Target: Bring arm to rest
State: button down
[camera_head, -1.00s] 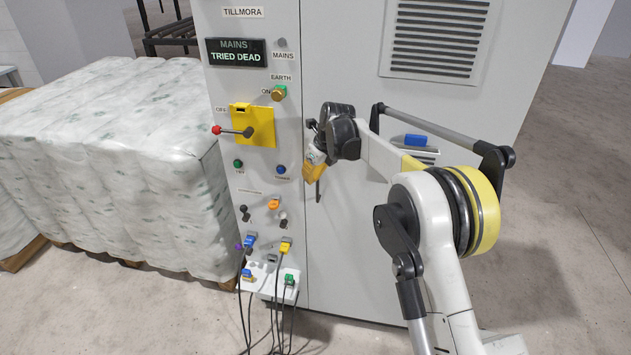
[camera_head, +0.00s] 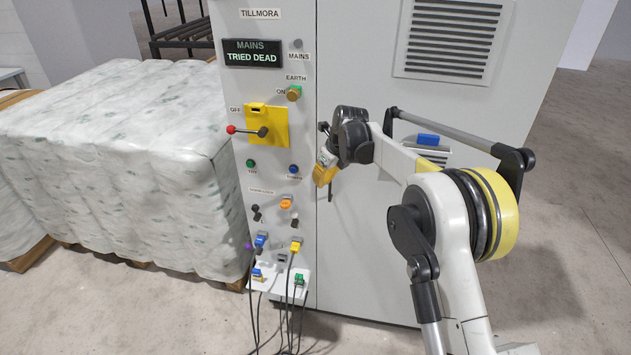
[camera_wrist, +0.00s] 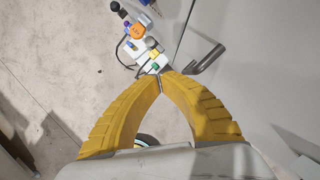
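My arm (camera_head: 451,225) reaches up from the lower right and bends over toward the grey cabinet (camera_head: 375,260). My gripper (camera_head: 325,175) has yellow fingers and hangs in front of the cabinet, right of its control panel. In the wrist view the two fingers of my gripper (camera_wrist: 160,77) meet at their tips, with nothing visible between them. A dark door handle (camera_head: 331,191) shows just below the gripper; it also shows beyond the fingertips in the wrist view (camera_wrist: 206,60). The display (camera_head: 252,53) reads MAINS TRIED DEAD.
A red-knobbed lever (camera_head: 240,130) on a yellow plate (camera_head: 268,113) points left, near OFF. Plugs and cables (camera_head: 285,315) hang at the panel's foot. A wrapped pallet load (camera_head: 120,165) stands left. Open floor (camera_head: 575,220) lies right.

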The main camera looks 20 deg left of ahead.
jog(key=s+a+r+p, duration=0.1)
jog(key=s+r, duration=0.1)
jog(key=r, duration=0.3)
jog(key=s+r+p, duration=0.1)
jog(key=s+r, duration=0.2)
jog(key=r, duration=0.1)
jog(key=s+d+r+n+t+h+b, duration=0.15)
jog(key=s+d+r+n, duration=0.3)
jog(key=d, duration=0.65)
jog(key=s+d+r+n+t+b, duration=0.1)
jog(key=s+d+r+n+b, duration=0.3)
jog(key=d, duration=0.7)
jog(key=s+d+f+n+b, duration=0.1)
jog(key=s+d+f+n, duration=0.3)
jog(key=s, duration=0.4)
jog(key=s+d+f+n+t+h+b, duration=0.1)
jog(key=s+d+f+n, duration=0.3)
jog(key=s+d, duration=0.5)
jog(key=s+d+f+n+t+h+b, duration=0.1)
jog(key=s+d+f+n+b, duration=0.1)
jog(key=s+d+f+n, duration=0.3)
jog(key=s+d+n, duration=0.1)
jog(key=s+n, duration=0.1)
jog(key=s, duration=0.2)
jog(key=shift+s+d+b, duration=0.15)
jog(key=shift+d+b, duration=0.15)
jog(key=shift+b, duration=0.1)
